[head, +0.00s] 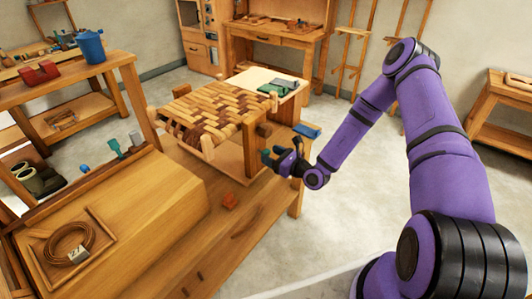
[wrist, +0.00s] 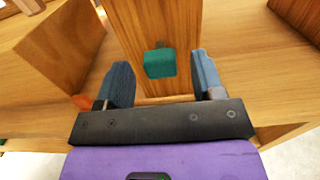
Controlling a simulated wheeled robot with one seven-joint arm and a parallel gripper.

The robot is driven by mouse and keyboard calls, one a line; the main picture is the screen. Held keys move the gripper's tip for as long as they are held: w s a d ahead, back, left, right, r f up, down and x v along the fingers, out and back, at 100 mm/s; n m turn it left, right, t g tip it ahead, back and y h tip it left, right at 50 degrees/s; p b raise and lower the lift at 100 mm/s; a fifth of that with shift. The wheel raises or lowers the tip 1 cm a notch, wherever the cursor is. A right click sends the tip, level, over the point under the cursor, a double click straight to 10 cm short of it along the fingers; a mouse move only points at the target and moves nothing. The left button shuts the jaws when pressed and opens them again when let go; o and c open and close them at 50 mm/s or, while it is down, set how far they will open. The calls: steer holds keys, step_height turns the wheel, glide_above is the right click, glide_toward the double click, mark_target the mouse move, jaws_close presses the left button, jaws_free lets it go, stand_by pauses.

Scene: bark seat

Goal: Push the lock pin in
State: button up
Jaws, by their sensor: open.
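A green lock pin (wrist: 159,63) with a blocky head sticks out from the face of a wooden post (wrist: 155,25) in the wrist view. In the head view, a green piece that looks like the pin (head: 266,153) shows just left of my gripper. The post belongs to the stool with the woven bark seat (head: 205,105) on the workbench. My gripper (wrist: 160,68) is open, its two blue-grey fingers on either side of the pin head with gaps between. It also shows in the head view (head: 282,160). How far the pin sits in the post is hard to tell.
The wooden workbench (head: 245,235) carries a small orange block (head: 230,200) and a tray with a coil of cord (head: 68,243). Green and blue tools (head: 125,146) stand at its left.

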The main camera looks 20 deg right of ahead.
steer(key=v, duration=0.7)
steer(key=shift+s, duration=0.2)
steer(key=shift+d, duration=0.1)
steer(key=s+a+r+n+g+y, duration=0.1)
steer(key=s+a+r+n+g, duration=0.15)
steer(key=r+n+g, duration=0.45)
steer(key=s+a+r+n+g+y, duration=0.1)
steer(key=s+a+r+n+g, duration=0.2)
steer(key=r+n, duration=0.5)
steer(key=s+a+r+n+g+y, duration=0.15)
steer(key=s+r+n+g, duration=0.3)
steer(key=r, duration=0.55)
steer(key=s+d+r+n+t+h, duration=0.2)
steer(key=s+d+r+n+h, duration=0.2)
steer(key=s+r+h, duration=0.3)
steer(key=s+d+r+n+t+h, duration=0.3)
steer(key=s+d+r+n+h, duration=0.2)
steer(key=s+r, duration=0.6)
steer(key=shift+s+r+h, duration=0.3)
steer(key=shift+s+h, duration=0.75)
steer(key=shift+s, duration=0.2)
